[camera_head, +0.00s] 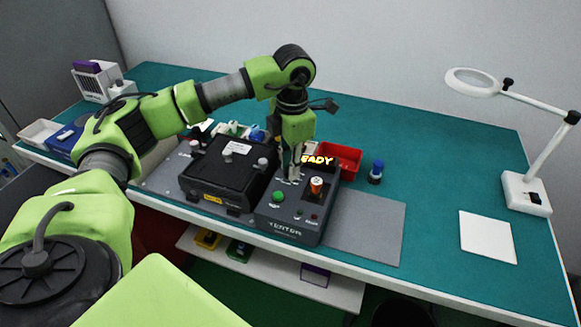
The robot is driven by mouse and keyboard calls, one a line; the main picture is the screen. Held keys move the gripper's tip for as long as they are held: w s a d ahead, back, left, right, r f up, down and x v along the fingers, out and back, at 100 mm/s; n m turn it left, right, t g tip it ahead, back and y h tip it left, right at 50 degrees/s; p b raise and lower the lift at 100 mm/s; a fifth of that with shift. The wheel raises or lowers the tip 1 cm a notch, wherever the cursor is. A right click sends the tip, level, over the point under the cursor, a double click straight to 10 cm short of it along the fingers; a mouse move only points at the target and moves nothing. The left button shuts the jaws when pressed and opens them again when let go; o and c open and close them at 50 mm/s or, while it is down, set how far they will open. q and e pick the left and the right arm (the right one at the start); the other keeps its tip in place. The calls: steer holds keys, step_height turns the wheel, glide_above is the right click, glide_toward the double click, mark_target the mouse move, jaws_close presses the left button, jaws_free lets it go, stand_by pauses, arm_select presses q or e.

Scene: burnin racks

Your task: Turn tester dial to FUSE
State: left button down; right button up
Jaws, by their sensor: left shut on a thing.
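The tester (291,228) is a dark grey box on the bench, with a green button (278,197), an orange knob (316,186) and a lit display (318,160) reading "EADY", its first part covered. My left gripper (292,176) points down over the back left of the tester's top. Its fingers are shut on what looks like the tester dial, behind the green button and left of the orange knob. The fingers hide the dial, so its pointer and the FUSE mark cannot be read. My right gripper is not in view.
A black fixture box (228,176) stands just left of the tester. A red bin (339,158) and a small dark blue-capped bottle (376,172) stand behind right. A grey mat (370,228) lies to the right. A magnifier lamp (525,190) stands far right. The right bench is mostly clear.

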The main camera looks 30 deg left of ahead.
arm_select(q)
steer(key=shift+m, duration=0.4)
steer(key=c, duration=1.8)
jaws_free()
steer(key=shift+r, duration=0.1)
steer(key=r, duration=1.2)
steer(key=shift+s+d, duration=0.1)
steer(key=shift+d, duration=0.1)
steer(key=shift+f, duration=0.1)
